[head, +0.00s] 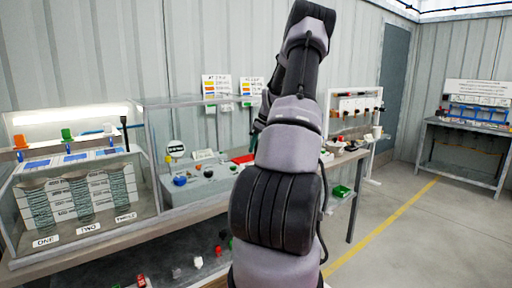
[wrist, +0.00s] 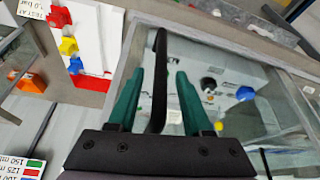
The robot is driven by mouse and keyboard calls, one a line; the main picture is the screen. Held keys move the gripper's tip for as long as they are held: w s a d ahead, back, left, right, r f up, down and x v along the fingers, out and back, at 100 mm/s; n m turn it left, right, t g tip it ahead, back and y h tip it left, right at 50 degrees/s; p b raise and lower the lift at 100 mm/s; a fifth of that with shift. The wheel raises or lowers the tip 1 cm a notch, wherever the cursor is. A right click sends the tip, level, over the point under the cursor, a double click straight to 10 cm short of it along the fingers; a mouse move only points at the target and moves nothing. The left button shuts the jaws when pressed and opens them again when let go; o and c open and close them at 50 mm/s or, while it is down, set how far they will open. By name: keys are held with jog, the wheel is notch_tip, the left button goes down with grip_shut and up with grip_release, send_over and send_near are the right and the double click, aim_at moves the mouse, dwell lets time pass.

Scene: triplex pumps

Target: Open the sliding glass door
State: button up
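The glass case (head: 185,101) with a grey frame stands on the bench at the middle in the head view. Its clear pane (wrist: 246,68) also shows in the wrist view, with a pale control box (wrist: 228,84) behind it. My gripper (wrist: 158,76) is open, with teal fingers. A black bar-like handle (wrist: 157,60) stands between the fingers, with a visible gap on both sides. I cannot tell how deep it sits between them. How far the door is open is unclear.
Coloured pieces (wrist: 66,38) lie beside the case in the wrist view. A shelf unit (head: 354,108) and a far table (head: 466,145) stand right. The floor (head: 400,235) is clear there.

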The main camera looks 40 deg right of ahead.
jog(key=shift+r, duration=0.1)
jog(key=v, duration=1)
jog(key=shift+r, duration=0.3)
jog(key=shift+s, duration=0.1)
jog(key=s+a+r+m, duration=0.15)
jog(key=a+r, duration=0.25)
jog(key=a, duration=0.4)
jog(key=s+a+r+h, duration=0.1)
jog(key=s+a+r, duration=0.15)
jog(key=a, duration=0.45)
jog(key=s+a+r, duration=0.1)
jog(key=a+r, duration=0.3)
jog(key=a, duration=0.4)
jog(key=s+a+r+m+t+y, duration=0.2)
jog(key=s+a+m, duration=0.3)
jog(key=s+a, duration=1.3)
jog(key=s, duration=0.2)
jog(key=shift+s+r, duration=0.35)
